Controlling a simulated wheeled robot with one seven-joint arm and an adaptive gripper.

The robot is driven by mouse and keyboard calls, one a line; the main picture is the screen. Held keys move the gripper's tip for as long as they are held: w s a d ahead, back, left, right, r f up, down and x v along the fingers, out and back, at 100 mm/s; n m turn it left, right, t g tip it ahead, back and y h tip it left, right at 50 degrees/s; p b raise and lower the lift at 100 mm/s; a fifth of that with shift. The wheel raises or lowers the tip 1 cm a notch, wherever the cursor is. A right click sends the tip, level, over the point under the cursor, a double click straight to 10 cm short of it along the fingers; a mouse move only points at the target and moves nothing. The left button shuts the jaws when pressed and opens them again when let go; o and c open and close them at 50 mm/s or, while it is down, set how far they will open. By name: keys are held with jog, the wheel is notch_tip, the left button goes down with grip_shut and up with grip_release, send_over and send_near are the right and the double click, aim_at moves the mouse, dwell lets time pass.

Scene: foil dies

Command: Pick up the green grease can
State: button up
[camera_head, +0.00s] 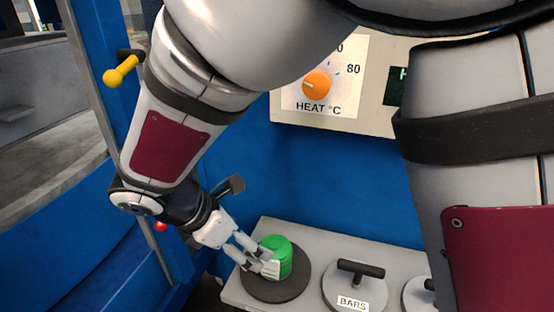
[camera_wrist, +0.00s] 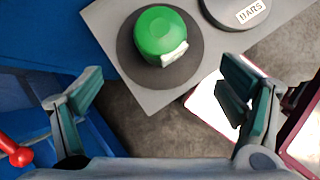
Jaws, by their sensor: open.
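The green grease can (camera_head: 279,256) stands upright on a round dark pad on a grey shelf, with a white label on its side. In the wrist view the can (camera_wrist: 161,32) shows from above at the top, with its label facing the lower right. My gripper (camera_head: 262,262) appears in front of the can in the head view and overlaps part of it. In the wrist view my gripper (camera_wrist: 160,97) has its fingers wide apart with nothing between them, and the can lies ahead of the fingertips.
The dark round pad (camera_head: 283,288) lies at the left end of the grey shelf (camera_head: 322,248). To its right is a grey disc labelled BARS (camera_head: 352,292) with a black handle. A blue wall (camera_head: 335,185) rises behind, carrying a panel with an orange heat dial (camera_head: 317,84).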

aim_at(279, 267)
jog(key=x, duration=0.8)
jog(key=shift+d+f, duration=0.15)
jog(key=shift+f, duration=0.2)
jog(key=shift+w+p+x, duration=0.1)
jog(key=shift+p+x, duration=0.1)
jog(key=shift+x, duration=1.1)
jog(key=shift+w+p+x, duration=0.15)
jog(key=shift+p+x, duration=0.05)
jog(key=shift+x, duration=1.05)
jog(key=shift+d+r, duration=0.15)
jog(key=c, duration=1.6)
